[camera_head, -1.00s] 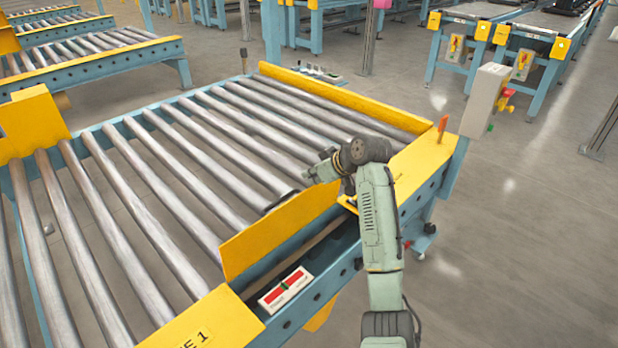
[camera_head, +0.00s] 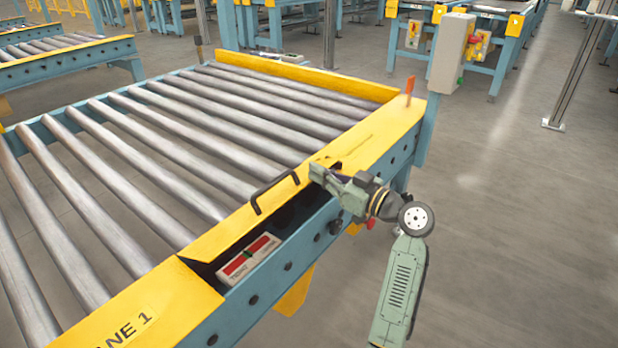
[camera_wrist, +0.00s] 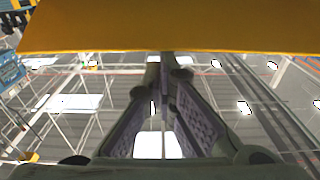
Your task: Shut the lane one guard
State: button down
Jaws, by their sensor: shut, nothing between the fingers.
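The lane one guard is a yellow flap (camera_head: 232,226) with a black handle (camera_head: 274,191), on the near side rail of the roller lane in the head view. It leans low toward the rollers, and a dark gap shows beneath its near edge. My gripper (camera_head: 317,170) is shut and empty at the guard's right end, just beyond the handle. In the wrist view, my fingertips (camera_wrist: 166,60) are close to a yellow panel (camera_wrist: 180,28) across the top. I cannot tell whether they touch it.
A label plate with red fields (camera_head: 248,256) sits in the recess below the guard. A "LANE 1" yellow plate (camera_head: 140,318) lies to the left. An orange upright tab (camera_head: 408,88) and a grey switch box (camera_head: 452,53) stand at the right corner. Open floor lies to the right.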

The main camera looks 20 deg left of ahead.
jog(key=shift+s+d+f+b, duration=0.2)
jog(key=shift+d+f+b, duration=0.25)
jog(key=shift+f+b, duration=0.35)
jog(key=shift+s+d+f+b, duration=0.15)
jog(key=shift+d+f+b, duration=0.3)
jog(key=shift+f+b, duration=0.35)
